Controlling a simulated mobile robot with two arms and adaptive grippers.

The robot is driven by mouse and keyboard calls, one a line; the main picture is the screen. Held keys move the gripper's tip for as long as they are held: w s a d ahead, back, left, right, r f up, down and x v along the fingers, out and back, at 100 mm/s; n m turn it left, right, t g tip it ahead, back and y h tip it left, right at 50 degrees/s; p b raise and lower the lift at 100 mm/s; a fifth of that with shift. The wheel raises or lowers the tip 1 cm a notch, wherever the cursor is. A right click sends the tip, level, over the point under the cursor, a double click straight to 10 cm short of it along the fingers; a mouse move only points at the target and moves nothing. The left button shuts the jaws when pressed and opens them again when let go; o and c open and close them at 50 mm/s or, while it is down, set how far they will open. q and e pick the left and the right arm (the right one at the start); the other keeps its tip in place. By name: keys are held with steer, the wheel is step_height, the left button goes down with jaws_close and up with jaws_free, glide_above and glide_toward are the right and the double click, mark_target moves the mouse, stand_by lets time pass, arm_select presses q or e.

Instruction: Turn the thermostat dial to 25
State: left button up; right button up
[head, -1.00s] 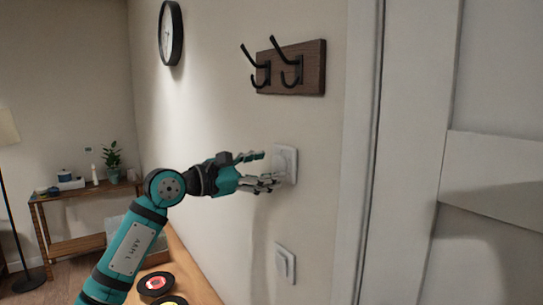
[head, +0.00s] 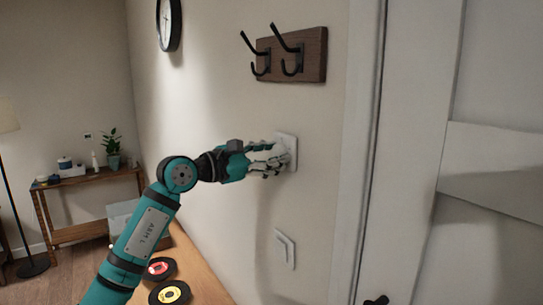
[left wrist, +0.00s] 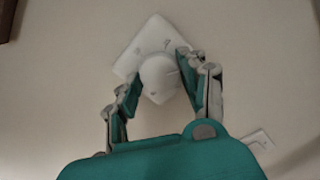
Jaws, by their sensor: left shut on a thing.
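The thermostat is a white square plate (head: 291,143) on the wall, below the hook rack. In the left wrist view the plate (left wrist: 150,33) looks tilted, with a round white dial (left wrist: 159,73) standing out from it. My left gripper (head: 280,156) is at the thermostat, with its fingers around the dial and shut on it. In the left wrist view the fingers (left wrist: 163,84) lie on either side of the dial. The fingers hide most of the dial in the head view. I cannot read any numbers on it. My right gripper is not in view.
A white wall switch (head: 285,250) is below the thermostat. A dark wooden hook rack (head: 310,55) is above it. A door frame (head: 360,150) stands to the right. A wooden surface with records (head: 170,293) lies below my arm.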

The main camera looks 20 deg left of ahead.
arm_select(q)
steer(key=shift+f, duration=0.1)
steer(key=m+b, duration=0.7)
steer(key=m, duration=0.1)
steer(key=shift+b, duration=0.35)
steer(key=m+b, duration=0.1)
steer(key=m, duration=0.2)
steer(key=shift+m, duration=0.4)
steer(key=o, duration=1.2)
